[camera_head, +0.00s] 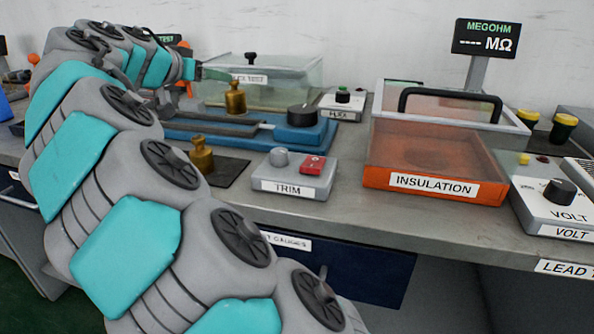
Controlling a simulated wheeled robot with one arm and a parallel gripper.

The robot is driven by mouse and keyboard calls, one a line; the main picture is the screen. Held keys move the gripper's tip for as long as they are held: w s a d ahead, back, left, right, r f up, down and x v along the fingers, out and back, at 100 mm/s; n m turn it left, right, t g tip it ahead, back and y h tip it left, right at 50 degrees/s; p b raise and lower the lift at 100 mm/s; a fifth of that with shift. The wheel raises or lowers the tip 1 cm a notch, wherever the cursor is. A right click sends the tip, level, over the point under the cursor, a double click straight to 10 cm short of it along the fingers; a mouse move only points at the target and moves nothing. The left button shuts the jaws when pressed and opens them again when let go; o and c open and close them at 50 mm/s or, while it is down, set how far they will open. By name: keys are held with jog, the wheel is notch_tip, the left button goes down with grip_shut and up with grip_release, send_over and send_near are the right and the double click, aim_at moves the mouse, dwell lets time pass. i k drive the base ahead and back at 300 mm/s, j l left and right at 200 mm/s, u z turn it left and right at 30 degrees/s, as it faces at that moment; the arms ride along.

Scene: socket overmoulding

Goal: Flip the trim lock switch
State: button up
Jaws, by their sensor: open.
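The trim box (268,183) is a small pale unit labelled TRIM near the front of the bench. A grey round knob (279,157) stands on its left. A red switch (312,165) sits on its right; its lever position is too small to tell. My gripper (216,74) is at the upper left, at the end of my arm, well behind and to the left of the trim box. It is open, its fingers small in the picture, and it appears apart from the switch.
Two brass weights (235,98) (202,156) stand left of the trim box. A blue fixture (300,136) with a black knob lies behind it. An orange INSULATION box (432,160) stands to the right. A clear case (285,80) is at the back.

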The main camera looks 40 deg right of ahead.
aim_at(313, 165)
jog(key=k, duration=0.9)
jog(key=j, duration=0.05)
